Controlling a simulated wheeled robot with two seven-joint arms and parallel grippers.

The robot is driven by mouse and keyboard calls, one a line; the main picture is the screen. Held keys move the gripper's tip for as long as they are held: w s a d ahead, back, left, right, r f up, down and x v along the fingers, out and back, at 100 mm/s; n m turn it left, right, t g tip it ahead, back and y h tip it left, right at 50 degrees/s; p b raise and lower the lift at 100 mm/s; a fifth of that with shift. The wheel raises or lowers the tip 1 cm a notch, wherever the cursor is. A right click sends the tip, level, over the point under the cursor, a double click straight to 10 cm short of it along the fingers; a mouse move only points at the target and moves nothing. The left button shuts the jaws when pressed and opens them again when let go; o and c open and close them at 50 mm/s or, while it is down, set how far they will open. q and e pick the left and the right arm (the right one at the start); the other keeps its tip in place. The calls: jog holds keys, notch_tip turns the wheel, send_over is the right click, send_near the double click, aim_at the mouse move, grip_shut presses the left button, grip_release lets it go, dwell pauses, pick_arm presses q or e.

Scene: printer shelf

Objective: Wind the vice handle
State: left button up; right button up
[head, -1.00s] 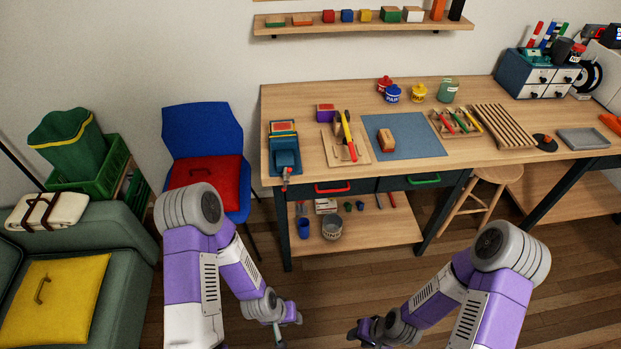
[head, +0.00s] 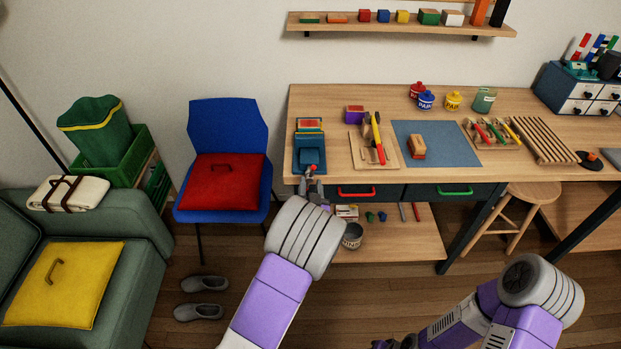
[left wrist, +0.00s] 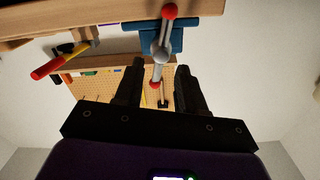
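The blue vice (head: 309,152) is fixed at the left end of the workbench's front edge. Its grey handle bar with red ball ends shows in the left wrist view (left wrist: 159,68), hanging from a grey screw and slightly tilted. My left gripper (head: 313,184) is just below and in front of the vice, partly hidden by my own arm. In the left wrist view its dark fingers (left wrist: 158,85) are open, and the handle's lower red ball appears between them; contact is not visible. My right gripper (head: 394,343) is cut off at the bottom edge and its fingers cannot be made out.
The workbench (head: 350,98) holds a tool block (head: 373,145), a blue mat (head: 455,155) and a wooden block (head: 417,147). A red drawer handle (head: 356,194) is right of the vice. A blue chair (head: 228,130) with a red cushion stands to the left.

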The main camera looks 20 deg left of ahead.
aim_at(311, 178)
pick_arm(q)
jog(key=shift+b+x, duration=0.3)
jog(key=shift+x, duration=1.95)
grip_shut()
